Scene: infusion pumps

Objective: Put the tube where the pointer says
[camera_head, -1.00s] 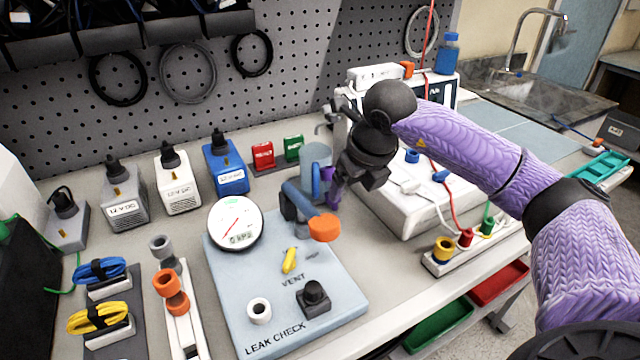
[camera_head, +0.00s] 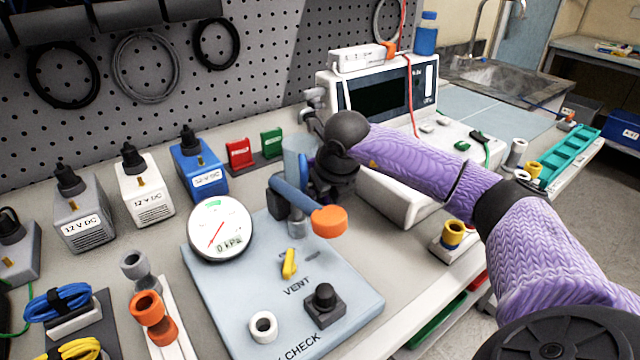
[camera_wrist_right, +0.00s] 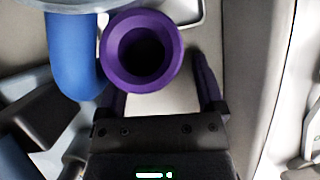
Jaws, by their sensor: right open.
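A blue tube with an orange end (camera_head: 330,220) rises over the pale blue leak-check board (camera_head: 225,290). A round dial (camera_head: 221,229) with a red pointer and a yellow knob (camera_head: 289,263) by the word VENT are on that board. My right gripper (camera_head: 325,178) is behind the blue tube, its fingers largely hidden in the head view. In the right wrist view, a hollow purple tube end (camera_wrist_right: 141,50) lies by my open fingers (camera_wrist_right: 163,85), overlapping the left one. A blue tube (camera_wrist_right: 74,55) stands left of it. My left gripper is not in view.
Grey, white and blue 12 V DC units (camera_head: 200,170) stand at the left. Orange and grey rings (camera_head: 147,305) sit on a white strip. A white device with a screen (camera_head: 385,95) stands behind my right arm. A teal tray (camera_head: 570,157) is at the right.

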